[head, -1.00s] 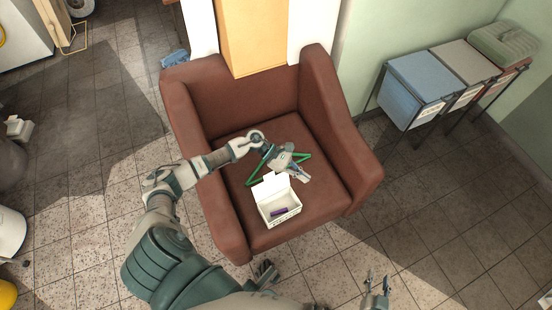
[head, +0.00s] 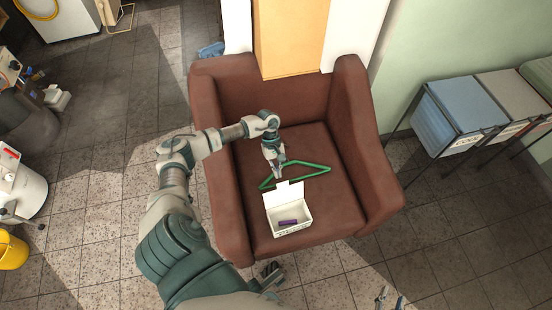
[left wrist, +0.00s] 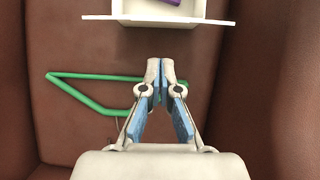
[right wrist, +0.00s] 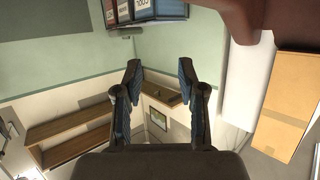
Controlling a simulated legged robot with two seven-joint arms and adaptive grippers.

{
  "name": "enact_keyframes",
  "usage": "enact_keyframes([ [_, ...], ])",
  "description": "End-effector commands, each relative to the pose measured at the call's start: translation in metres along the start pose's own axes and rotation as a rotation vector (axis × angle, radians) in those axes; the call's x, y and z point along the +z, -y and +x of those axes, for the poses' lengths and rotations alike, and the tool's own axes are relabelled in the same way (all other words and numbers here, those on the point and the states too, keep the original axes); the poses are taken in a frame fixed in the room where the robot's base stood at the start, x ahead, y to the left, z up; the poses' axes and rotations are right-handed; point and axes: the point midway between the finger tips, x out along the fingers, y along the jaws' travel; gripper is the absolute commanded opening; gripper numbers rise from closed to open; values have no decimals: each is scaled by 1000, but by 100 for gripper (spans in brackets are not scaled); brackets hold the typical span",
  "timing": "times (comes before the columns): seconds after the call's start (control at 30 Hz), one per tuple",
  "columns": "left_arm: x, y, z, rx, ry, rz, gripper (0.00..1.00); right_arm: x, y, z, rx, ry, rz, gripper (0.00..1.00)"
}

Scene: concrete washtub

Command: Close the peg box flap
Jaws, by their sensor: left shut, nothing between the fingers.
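The white peg box (head: 292,231) sits on the brown armchair seat with its top open and a purple peg (head: 288,222) inside. Its flap (head: 284,194) stands up along the back edge. In the left wrist view the flap (left wrist: 158,20) shows as a thin white strip near the top. My left gripper (head: 278,174) points down just behind the flap, apart from it; its fingertips (left wrist: 160,64) are together and empty. My right gripper (head: 388,299) is low at the picture's bottom edge, away from the box; its fingers (right wrist: 158,70) are spread and empty.
A green hanger (head: 318,166) lies on the seat behind the box, close to my left gripper. The armchair's arms (head: 225,200) rise on both sides. Bins (head: 455,115) stand at the right. The seat right of the box is clear.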

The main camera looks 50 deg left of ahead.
Motion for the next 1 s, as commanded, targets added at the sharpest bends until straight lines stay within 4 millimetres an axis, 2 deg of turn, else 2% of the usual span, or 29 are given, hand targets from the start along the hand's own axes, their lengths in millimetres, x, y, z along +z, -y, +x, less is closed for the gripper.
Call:
enact_keyframes([
  [0.03, 10, -1, -4, 4, -2, 6, 0, 2, -1, -4, 3, 30, -2, 40],
  [0.1, 19, -1, -1, 5, -3, 5, 0, 7, -2, -5, 5, 62, -3, 40],
  [0.3, 32, -2, 3, 4, -4, 3, 0, 15, -4, -8, 7, 109, -2, 40],
  [1.0, 36, -8, 1, 5, -59, 2, 0, 18, -4, -7, 9, 130, -2, 40],
])
